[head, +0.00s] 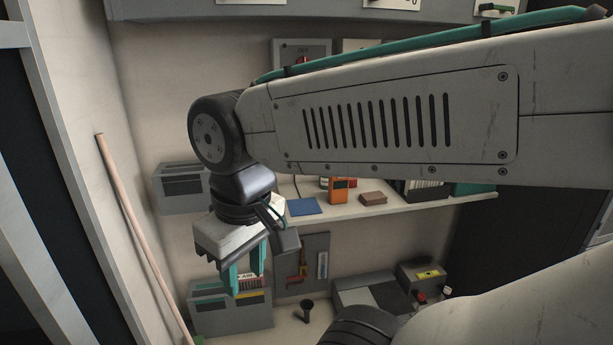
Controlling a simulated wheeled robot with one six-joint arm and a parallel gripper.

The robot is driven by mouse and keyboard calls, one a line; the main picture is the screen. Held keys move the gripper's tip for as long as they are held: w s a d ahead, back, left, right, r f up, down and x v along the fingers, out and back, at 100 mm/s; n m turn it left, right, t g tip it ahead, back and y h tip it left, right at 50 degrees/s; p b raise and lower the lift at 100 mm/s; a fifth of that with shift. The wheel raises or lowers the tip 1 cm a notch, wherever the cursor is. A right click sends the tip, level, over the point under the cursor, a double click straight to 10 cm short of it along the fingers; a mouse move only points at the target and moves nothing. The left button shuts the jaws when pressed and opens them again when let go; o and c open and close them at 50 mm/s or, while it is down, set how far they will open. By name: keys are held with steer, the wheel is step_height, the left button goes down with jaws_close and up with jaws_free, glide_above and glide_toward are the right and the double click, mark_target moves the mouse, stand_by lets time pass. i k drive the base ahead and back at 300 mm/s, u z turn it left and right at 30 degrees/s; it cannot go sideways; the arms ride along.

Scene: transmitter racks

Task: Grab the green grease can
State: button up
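I cannot make out a green grease can in the head view; my arm hides part of the shelf and the wall. My gripper (246,281) hangs down at the lower left, with its teal fingers apart and nothing visibly held between them. It is in front of a grey bin (206,318) of files on the lower surface, left of and below the middle shelf. A dark teal box-like thing (474,189) stands at the right end of that shelf; I cannot tell it as a can.
The middle shelf (420,203) carries an orange device (339,190), a brown block (373,198) and a blue flat pad (303,207). A wooden pole (136,225) leans at the left. Below are a tool board (315,247) and a dark funnel-like thing (306,306).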

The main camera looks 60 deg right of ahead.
mark_target(323, 181)
steer(key=z, duration=0.2)
steer(key=i, duration=0.75)
steer(key=z, duration=1.15)
steer(key=i, duration=0.7)
steer(key=z, duration=0.7)
